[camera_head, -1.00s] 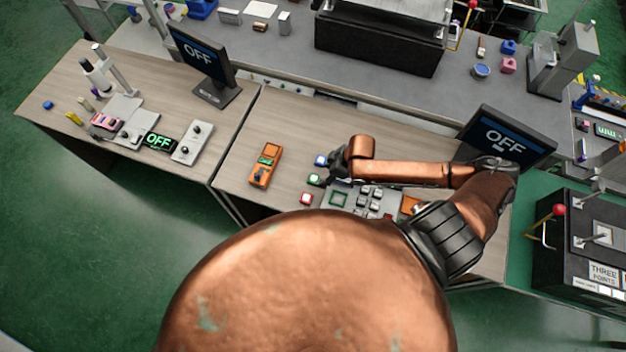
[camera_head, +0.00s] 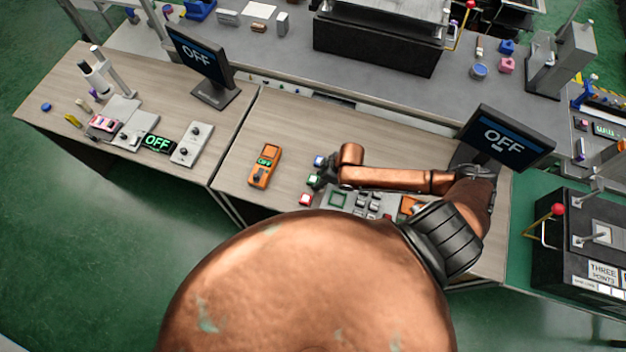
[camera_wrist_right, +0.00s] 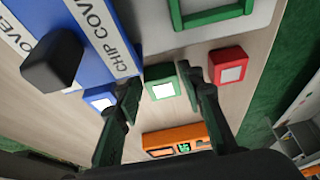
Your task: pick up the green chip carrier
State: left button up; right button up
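The green chip carrier (camera_wrist_right: 162,86) is a small green block with a white square on top. It also shows on the wooden bench in the head view (camera_head: 313,181), partly covered by my right gripper (camera_head: 321,178). In the right wrist view my right gripper (camera_wrist_right: 159,79) is open, with one dark finger on each side of the green carrier. A narrow gap shows at the left finger; the right finger is very near the carrier's edge. I cannot tell whether it touches. My left gripper is not in view.
A blue carrier (camera_wrist_right: 100,97) and a red carrier (camera_wrist_right: 229,67) flank the green one closely. An orange meter (camera_head: 265,165) lies to the left. A green square frame (camera_head: 338,199) and a blue "CHIP COVER" block (camera_wrist_right: 95,35) are close by.

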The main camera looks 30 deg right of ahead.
jog(key=c, duration=0.5)
